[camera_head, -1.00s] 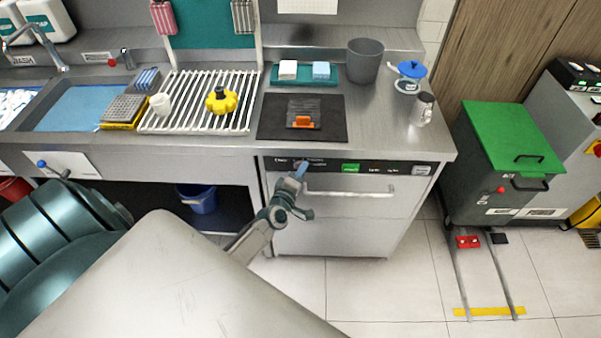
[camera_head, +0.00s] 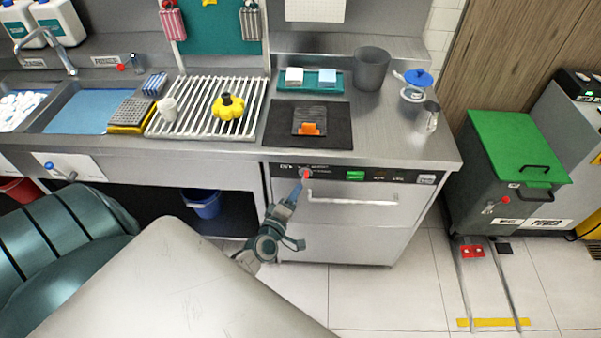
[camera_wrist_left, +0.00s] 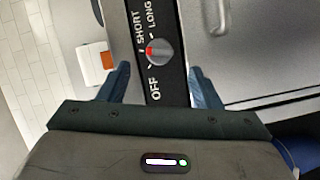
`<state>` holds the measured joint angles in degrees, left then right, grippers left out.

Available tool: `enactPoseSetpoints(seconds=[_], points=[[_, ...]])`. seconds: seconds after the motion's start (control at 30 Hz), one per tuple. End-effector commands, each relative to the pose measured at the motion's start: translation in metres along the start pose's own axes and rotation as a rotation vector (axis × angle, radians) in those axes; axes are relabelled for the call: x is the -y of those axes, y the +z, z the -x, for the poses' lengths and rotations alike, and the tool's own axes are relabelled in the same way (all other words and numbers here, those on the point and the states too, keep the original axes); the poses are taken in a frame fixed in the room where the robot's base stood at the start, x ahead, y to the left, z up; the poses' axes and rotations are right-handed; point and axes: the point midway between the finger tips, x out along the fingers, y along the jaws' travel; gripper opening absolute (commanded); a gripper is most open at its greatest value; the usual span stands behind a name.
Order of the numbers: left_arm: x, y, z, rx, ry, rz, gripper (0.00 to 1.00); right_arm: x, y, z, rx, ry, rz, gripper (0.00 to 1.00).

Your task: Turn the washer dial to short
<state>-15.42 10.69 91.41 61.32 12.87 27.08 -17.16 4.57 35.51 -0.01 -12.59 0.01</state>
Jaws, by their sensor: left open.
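The washer (camera_head: 340,225) is the steel unit under the counter, with a black control strip. Its round dial (camera_head: 307,173) shows a red mark in the head view. In the left wrist view the grey dial (camera_wrist_left: 162,52) sits among the words OFF, SHORT and LONG. Its red mark points left in that view, between the sides where OFF and SHORT are printed. My left gripper (camera_head: 299,186) is just below the dial in the head view. In the wrist view its two blue fingers (camera_wrist_left: 160,70) are apart, one to each side of the strip, with nothing between them.
A horizontal door handle (camera_head: 352,196) runs just right of my left gripper. The counter edge (camera_head: 360,160) overhangs the strip. A green lit display (camera_head: 355,176) is further right on the strip. A blue bucket (camera_head: 203,205) stands under the counter to the left.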

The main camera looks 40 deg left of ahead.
Motion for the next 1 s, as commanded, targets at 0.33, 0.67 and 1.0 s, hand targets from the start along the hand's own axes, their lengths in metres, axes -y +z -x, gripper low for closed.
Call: enactPoseSetpoints(seconds=[0.33, 0.67, 1.0], points=[[0.0, 0.0, 0.024, -0.001, 0.001, 0.001, 0.58, -0.001, 0.0, -0.002, 0.0, 0.001, 0.0, 0.0], [0.0, 0.0, 0.024, -0.001, 0.001, 0.0, 0.58, -0.001, 0.0, -0.002, 0.0, 0.001, 0.0, 0.0], [0.057, 0.015, 0.031, 0.052, -0.092, -0.138, 0.58, 0.0, 0.001, -0.008, 0.0, 0.001, 0.0, 0.0]])
